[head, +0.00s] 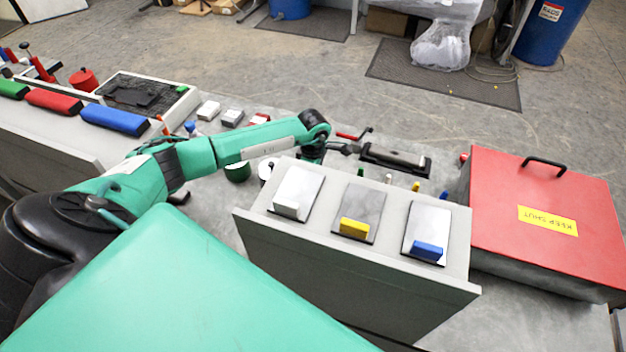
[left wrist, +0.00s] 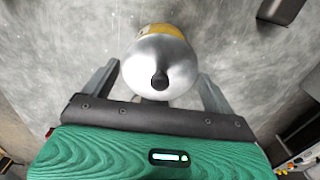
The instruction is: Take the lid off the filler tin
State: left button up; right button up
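The filler tin (left wrist: 162,30) shows in the left wrist view as a yellow body, mostly hidden under its silver domed lid (left wrist: 160,58) with a black knob (left wrist: 160,80). The lid sits on the tin. My left gripper (left wrist: 158,88) is open, with one finger on each side of the lid. I cannot tell whether either finger touches it. In the head view my left arm reaches behind the grey panel stand, and the fingertips are hidden there. I cannot make out the tin for certain in that view. My right gripper is not in view.
The grey stand (head: 340,280) carries white, yellow and blue blocks on plates. A red box (head: 545,215) with a black handle stands to its right. A black tray (head: 395,160) lies behind the stand.

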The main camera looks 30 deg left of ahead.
pick_arm(q)
jog(key=c, duration=0.5)
jog(key=shift+r, duration=0.1)
